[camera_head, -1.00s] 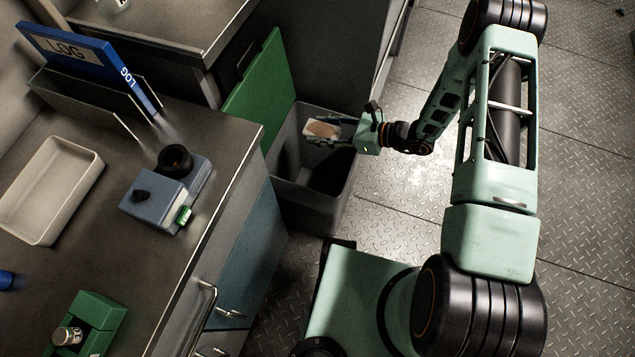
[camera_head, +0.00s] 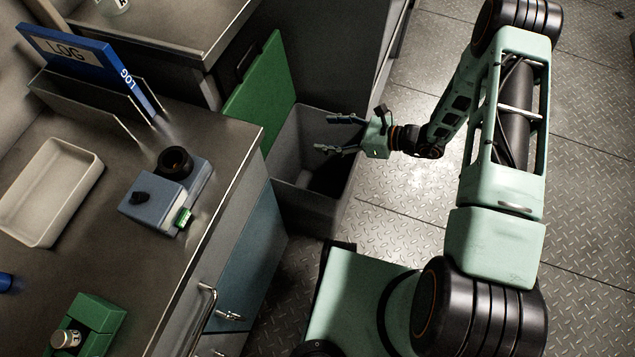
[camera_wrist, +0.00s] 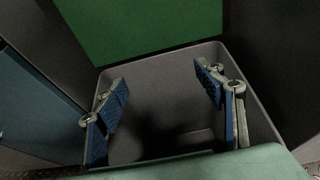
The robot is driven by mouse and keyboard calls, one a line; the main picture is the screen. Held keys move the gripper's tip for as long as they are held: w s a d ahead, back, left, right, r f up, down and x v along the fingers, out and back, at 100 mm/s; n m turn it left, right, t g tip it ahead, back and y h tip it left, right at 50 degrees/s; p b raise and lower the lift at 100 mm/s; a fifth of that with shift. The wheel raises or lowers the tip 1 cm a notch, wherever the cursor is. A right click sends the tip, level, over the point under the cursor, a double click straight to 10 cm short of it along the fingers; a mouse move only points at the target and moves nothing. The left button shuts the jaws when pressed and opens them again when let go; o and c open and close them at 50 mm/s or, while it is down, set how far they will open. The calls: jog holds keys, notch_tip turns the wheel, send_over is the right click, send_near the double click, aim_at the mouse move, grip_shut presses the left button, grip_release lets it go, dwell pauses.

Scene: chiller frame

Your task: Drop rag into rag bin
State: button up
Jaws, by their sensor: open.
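The rag bin is a grey open bin (camera_head: 309,212) with a raised green lid (camera_head: 258,92), standing on the floor beside the counter. My gripper (camera_head: 327,134) is over the bin's opening, its fingers spread wide and empty. In the wrist view my gripper (camera_wrist: 162,95) shows both blue-padded fingers apart above the bin (camera_wrist: 262,112), with the green lid (camera_wrist: 140,28) behind. The rag is not visible now in either view. The inside of the bin is dark, and I cannot make out a rag in it.
The counter (camera_head: 225,150) left of the bin holds a blue-grey device (camera_head: 165,195), a white tray (camera_head: 50,190), a blue log binder (camera_head: 85,60) and a green block with a small jar (camera_head: 67,338). Open metal floor (camera_head: 400,215) lies right of the bin.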

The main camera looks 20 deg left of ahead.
jog(key=v, duration=0.9)
jog(key=shift+d, duration=0.3)
jog(key=shift+r, duration=0.1)
